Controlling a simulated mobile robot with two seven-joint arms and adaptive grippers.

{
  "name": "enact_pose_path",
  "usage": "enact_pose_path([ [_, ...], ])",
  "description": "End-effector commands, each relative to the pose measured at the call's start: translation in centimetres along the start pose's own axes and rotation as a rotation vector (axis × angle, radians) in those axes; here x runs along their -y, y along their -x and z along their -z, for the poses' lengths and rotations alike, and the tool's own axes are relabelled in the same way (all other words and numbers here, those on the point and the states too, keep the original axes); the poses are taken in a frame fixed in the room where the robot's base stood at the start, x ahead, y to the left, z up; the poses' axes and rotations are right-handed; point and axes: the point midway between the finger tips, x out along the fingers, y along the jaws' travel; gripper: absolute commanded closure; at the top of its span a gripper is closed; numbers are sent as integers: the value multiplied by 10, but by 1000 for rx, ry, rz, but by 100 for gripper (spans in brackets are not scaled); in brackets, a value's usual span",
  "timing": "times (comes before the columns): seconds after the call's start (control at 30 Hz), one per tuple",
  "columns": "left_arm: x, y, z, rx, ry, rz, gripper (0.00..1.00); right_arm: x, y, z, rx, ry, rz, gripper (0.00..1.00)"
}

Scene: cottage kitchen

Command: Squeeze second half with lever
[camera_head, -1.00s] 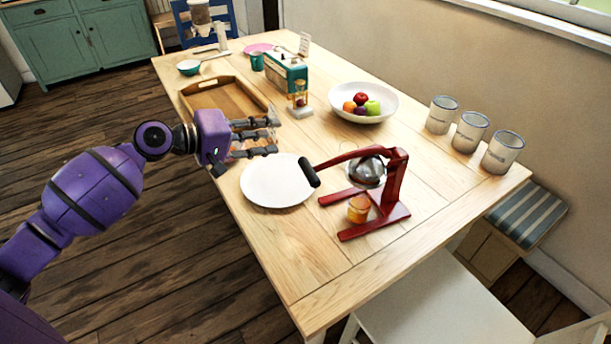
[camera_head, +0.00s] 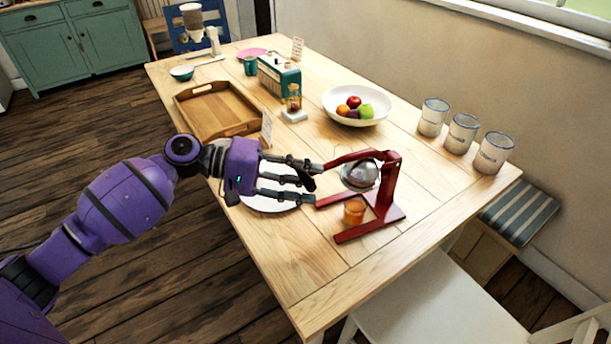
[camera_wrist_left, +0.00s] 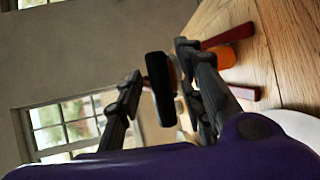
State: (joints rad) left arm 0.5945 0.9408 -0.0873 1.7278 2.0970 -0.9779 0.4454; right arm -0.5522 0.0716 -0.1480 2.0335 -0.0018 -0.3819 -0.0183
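The red lever juicer (camera_head: 385,190) stands upright near the table's front right, with its metal press head (camera_head: 360,174) on it. Its red lever arm reaches left to a black handle, also seen in the left wrist view (camera_wrist_left: 161,88). My left gripper (camera_head: 312,182) is at this handle; in the wrist view its fingers are spread on both sides of the handle, with a gap visible. A small glass of orange juice (camera_head: 354,212) stands on the juicer's base under the press. Fruit inside the press cannot be seen. My right gripper is not in view.
A white plate (camera_head: 262,204) lies under my left gripper, partly hidden. A wooden tray (camera_head: 214,110), a fruit bowl (camera_head: 358,104) and three canisters (camera_head: 462,134) stand farther back. The table front (camera_head: 305,290) is clear.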

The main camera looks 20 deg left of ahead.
Motion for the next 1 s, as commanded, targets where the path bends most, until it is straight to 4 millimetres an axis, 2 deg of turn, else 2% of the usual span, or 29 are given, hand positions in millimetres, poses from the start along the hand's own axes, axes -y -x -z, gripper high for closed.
enact_pose_path([
  [0.27, 0, -2, 0, -1, 0, 0, 65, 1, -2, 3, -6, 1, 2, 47],
  [0.53, 0, -2, 0, -2, 0, 0, 99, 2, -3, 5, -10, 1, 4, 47],
  [0.57, 0, -2, 0, -2, 0, 0, 100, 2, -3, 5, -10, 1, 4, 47],
  [0.87, 0, -2, 1, -2, 4, 1, 100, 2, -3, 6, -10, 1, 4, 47],
  [1.0, -6, -2, 3, -3, 4, -1, 100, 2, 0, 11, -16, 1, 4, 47],
])
